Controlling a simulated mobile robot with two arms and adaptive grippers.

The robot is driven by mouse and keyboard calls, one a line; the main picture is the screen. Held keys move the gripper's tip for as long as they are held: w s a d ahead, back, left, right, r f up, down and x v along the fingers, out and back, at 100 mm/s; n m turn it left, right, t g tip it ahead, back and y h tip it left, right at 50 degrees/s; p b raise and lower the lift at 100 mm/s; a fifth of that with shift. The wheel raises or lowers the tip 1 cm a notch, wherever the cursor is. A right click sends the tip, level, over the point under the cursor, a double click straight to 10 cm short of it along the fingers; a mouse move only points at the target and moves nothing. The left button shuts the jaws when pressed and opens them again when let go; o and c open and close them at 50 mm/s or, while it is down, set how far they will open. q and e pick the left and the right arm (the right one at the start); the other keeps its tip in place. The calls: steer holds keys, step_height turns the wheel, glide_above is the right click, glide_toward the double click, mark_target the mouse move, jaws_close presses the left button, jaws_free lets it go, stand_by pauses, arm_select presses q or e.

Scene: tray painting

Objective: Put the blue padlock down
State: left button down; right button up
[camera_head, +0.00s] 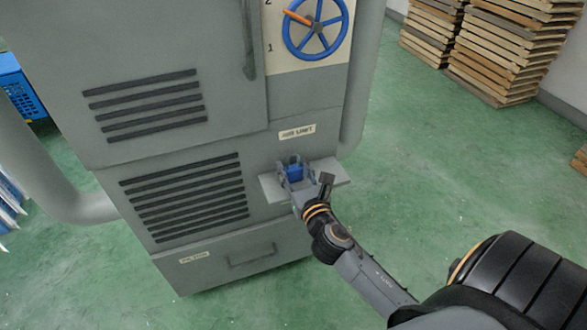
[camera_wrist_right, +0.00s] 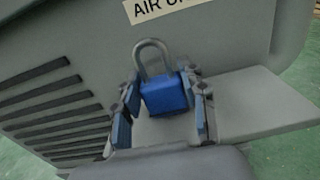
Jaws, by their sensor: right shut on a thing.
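The blue padlock (camera_wrist_right: 164,96) has a blue body and a grey shackle that points up in the right wrist view. My right gripper (camera_wrist_right: 163,115) has one finger on each side of the body and is shut on it. In the head view the padlock (camera_head: 294,172) shows between the fingers of my right gripper (camera_head: 294,173), over the small grey shelf (camera_head: 332,173) on the cabinet front. The shelf also shows in the right wrist view (camera_wrist_right: 255,105). I cannot tell whether the padlock touches the shelf. My left gripper is not in view.
The grey cabinet (camera_head: 185,150) stands behind the shelf, with vents, a drawer handle and a label (camera_head: 297,132) above the shelf. A blue handwheel (camera_head: 317,27) is higher up. The shelf's right part is bare. Stacked wooden pallets (camera_head: 510,50) stand at the back right.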

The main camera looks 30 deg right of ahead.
steer(key=o, duration=1.1)
